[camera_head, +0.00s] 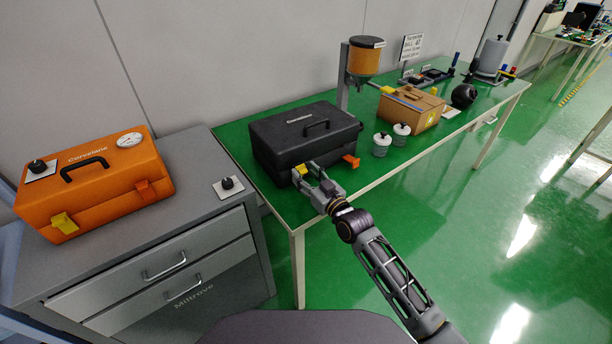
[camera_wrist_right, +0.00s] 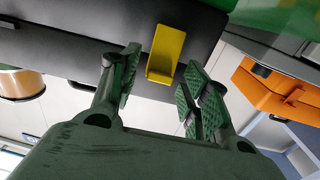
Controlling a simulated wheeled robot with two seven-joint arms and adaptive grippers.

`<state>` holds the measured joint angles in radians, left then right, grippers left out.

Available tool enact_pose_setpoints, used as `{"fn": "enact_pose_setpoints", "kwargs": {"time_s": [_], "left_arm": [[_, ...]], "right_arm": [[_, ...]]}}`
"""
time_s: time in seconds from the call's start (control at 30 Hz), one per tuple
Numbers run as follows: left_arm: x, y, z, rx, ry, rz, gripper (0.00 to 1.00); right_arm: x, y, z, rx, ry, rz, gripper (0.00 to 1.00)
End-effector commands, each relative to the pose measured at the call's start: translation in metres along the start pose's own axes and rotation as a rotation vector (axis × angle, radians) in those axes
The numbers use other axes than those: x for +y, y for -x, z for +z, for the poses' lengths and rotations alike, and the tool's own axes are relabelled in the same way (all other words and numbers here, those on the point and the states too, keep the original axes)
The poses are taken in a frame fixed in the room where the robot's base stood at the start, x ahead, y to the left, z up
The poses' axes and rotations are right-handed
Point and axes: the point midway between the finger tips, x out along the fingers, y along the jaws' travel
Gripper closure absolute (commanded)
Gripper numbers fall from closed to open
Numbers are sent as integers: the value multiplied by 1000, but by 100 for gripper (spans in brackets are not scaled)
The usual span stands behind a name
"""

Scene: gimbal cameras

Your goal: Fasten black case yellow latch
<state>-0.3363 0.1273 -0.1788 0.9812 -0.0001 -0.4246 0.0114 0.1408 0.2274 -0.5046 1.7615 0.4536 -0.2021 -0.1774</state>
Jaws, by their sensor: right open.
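The black case (camera_head: 305,133) lies shut-lidded on the green table, with a handle on top. Its yellow latch (camera_head: 300,170) is on the front face at the left, and an orange latch (camera_head: 351,161) is on the front at the right. My right gripper (camera_head: 312,174) is at the case's front by the yellow latch. In the right wrist view the yellow latch (camera_wrist_right: 166,54) stands out between and beyond the two open fingers (camera_wrist_right: 160,90); I cannot tell whether they touch it. The black case (camera_wrist_right: 80,45) fills the upper part there. My left gripper is out of view.
An orange case (camera_head: 95,185) stands on the grey cabinet (camera_head: 190,235) at left, beside a black knob on a plate (camera_head: 228,184). The green floor at right is clear.

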Motion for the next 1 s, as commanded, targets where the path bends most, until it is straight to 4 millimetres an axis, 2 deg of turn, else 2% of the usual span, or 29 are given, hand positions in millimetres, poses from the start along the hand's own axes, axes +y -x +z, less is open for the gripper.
{"fn": "enact_pose_setpoints", "kwargs": {"time_s": [0.37,0.7,1.0], "left_arm": [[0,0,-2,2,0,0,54],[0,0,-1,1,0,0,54],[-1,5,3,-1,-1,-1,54]], "right_arm": [[0,-3,0,0,0,0,54],[0,-2,0,0,1,0,94],[0,-3,-2,-13,1,0,94]]}}
